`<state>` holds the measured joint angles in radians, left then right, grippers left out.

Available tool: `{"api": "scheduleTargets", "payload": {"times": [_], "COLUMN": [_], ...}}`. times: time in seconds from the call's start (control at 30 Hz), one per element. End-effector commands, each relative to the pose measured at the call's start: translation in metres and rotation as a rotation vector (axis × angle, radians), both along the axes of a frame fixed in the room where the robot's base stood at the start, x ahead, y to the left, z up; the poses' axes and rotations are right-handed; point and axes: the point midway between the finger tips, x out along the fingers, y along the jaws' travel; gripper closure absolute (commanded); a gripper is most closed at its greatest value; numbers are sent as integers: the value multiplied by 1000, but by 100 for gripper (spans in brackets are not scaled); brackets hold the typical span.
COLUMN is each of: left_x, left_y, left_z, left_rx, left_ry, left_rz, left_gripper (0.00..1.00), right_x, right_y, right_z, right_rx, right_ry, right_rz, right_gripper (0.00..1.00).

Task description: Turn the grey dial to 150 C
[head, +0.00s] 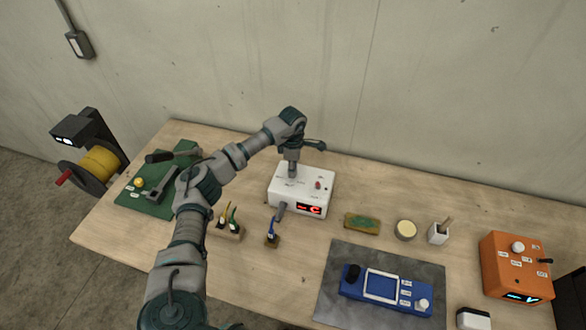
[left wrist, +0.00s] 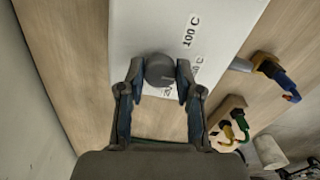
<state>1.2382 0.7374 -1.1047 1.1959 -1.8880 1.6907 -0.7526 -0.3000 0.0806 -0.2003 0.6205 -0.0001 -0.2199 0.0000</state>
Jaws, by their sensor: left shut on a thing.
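The grey dial (left wrist: 160,70) sits on top of a white box (head: 312,198) with a lit red display (head: 309,209). In the head view the dial is mostly hidden under my left gripper (head: 293,170), which points down at the box. In the left wrist view my left gripper (left wrist: 158,88) has one finger on each side of the dial and is shut on it. A "100 C" label (left wrist: 191,30) shows beside the dial. Other labels near the dial are partly covered by a finger. The display digits are too small to read. My right gripper is not in view.
A red knob (head: 318,185) is on the same box. A blue device (head: 386,290) on a grey mat, an orange box (head: 515,268), a sponge (head: 362,221) and a round tin (head: 405,230) lie to the right.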

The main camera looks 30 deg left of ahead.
Motion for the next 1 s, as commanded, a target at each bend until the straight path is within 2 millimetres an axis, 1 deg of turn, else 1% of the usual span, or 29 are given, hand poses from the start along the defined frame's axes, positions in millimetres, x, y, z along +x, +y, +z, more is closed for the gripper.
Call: {"api": "scheduleTargets", "payload": {"times": [0.03,0.3,0.7,0.73,0.77,0.8,1.0], "left_x": [-2,-2,-2,-2,-2,-1,-1], "left_y": [1,2,2,2,2,2,1], "left_z": [-4,-4,-3,-3,-3,-3,-1], "left_rx": [5,5,4,4,5,4,2], "left_ry": [9,9,7,7,7,6,2], "left_rz": [-16,-67,-70,-70,-70,-70,-70], "left_gripper": [100,100,100,58,51,41,40], "right_x": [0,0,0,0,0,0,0], "right_y": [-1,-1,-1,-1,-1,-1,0], "right_z": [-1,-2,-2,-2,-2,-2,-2], "right_rx": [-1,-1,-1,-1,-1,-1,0], "right_ry": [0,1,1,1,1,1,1], "right_rz": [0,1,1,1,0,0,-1], "right_gripper": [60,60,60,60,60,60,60]}}
